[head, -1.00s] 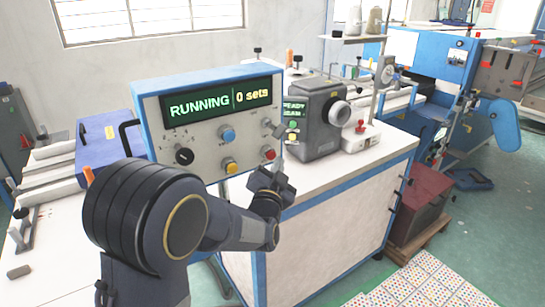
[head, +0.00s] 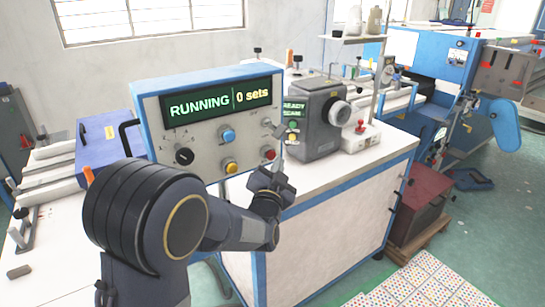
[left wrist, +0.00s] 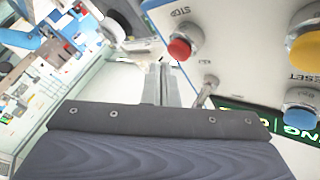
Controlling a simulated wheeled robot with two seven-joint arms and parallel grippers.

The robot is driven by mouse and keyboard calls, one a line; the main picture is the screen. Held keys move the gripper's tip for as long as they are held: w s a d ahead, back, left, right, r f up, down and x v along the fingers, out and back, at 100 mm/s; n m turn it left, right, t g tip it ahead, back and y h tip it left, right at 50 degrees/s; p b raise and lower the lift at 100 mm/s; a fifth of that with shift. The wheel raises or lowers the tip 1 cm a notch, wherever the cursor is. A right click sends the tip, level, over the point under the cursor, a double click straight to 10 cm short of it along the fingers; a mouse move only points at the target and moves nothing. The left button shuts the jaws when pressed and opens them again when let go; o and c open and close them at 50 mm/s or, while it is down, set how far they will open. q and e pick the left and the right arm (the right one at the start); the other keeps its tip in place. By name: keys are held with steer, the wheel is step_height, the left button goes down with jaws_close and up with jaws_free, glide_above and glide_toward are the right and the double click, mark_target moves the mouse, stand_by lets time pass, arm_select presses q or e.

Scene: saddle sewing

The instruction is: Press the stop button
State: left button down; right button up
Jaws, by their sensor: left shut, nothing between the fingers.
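The control panel (head: 205,145) has a blue frame, and its display (head: 222,100) reads RUNNING and 0 sets. The red stop button (head: 269,154) is at the panel's lower right. In the left wrist view the red button (left wrist: 180,48), labelled STOP, is just up and right of the fingertips. My left gripper (head: 282,150) is shut and empty, its fingers pointing up just right of the red button. In the left wrist view the shut fingers (left wrist: 160,72) look apart from the button, but the exact gap is hard to judge. My right gripper is not in view.
A blue button (head: 228,135), a yellow button (head: 231,168) and a black knob (head: 184,156) share the panel. A small toggle lever (left wrist: 206,92) is close to the fingers. A grey machine (head: 318,120) stands on the white bench (head: 345,190) right of the panel.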

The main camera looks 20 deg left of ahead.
arm_select(q)
steer(key=shift+w+a, duration=0.3)
steer(key=shift+a, duration=0.05)
steer(key=shift+w+a+b, duration=0.3)
steer(key=shift+a+b, duration=0.1)
steer(key=shift+b, duration=0.1)
stand_by(0.9)
steer(key=shift+d, duration=0.1)
steer(key=shift+s+d, duration=0.6)
steer(key=shift+d, duration=0.05)
steer(key=s+d, duration=0.1)
steer(key=d, duration=0.1)
steer(key=s+d, duration=0.2)
steer(key=shift+p, duration=0.35)
stand_by(0.8)
